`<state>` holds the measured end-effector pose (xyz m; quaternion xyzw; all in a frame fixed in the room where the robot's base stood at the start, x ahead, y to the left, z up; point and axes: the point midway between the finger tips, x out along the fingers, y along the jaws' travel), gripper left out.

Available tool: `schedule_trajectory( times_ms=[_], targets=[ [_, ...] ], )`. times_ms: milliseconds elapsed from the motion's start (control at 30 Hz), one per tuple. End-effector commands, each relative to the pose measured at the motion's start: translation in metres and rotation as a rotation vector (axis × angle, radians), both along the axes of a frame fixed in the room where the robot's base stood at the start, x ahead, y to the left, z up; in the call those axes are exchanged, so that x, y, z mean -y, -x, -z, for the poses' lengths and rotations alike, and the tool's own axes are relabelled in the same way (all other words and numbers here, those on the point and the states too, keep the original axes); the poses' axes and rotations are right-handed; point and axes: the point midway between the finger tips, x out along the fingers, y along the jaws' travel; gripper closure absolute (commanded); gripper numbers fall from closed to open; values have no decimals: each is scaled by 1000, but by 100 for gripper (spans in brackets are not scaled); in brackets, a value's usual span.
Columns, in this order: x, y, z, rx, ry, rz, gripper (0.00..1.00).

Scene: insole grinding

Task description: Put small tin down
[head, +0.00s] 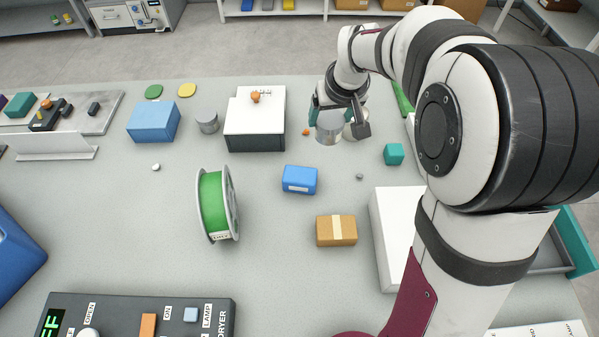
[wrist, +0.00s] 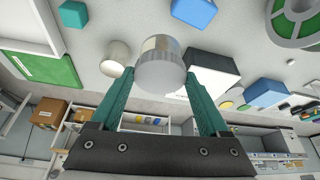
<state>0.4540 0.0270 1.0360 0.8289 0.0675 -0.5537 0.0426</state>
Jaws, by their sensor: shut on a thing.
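My gripper (head: 329,113) is at the far right of the table, with its teal fingers closed on the sides of a small silvery tin (head: 328,133). In the wrist view the tin (wrist: 162,60) sits between the two fingertips (wrist: 159,75), with its round grey end facing the camera. The tin's far side is hidden, and I cannot tell how much gap lies between it and the table. A pale cup-like object (wrist: 117,57) stands close beside it in the wrist view, partly behind my gripper in the head view.
A teal cube (head: 394,154) is to the right. A blue box (head: 300,180), brown box (head: 336,230) and green spool (head: 215,205) lie nearer.

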Motion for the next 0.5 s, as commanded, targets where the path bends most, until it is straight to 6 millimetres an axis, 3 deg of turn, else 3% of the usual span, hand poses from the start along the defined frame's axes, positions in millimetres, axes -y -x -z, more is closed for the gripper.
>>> schedule_trajectory(
  times_ms=[100,233,333,500],
  targets=[
    [33,36,0,3,2,54,84],
    [45,55,4,2,4,78,84],
    [30,54,16,-1,6,76,84],
    [-21,37,48,-4,5,72,84]
  ],
)
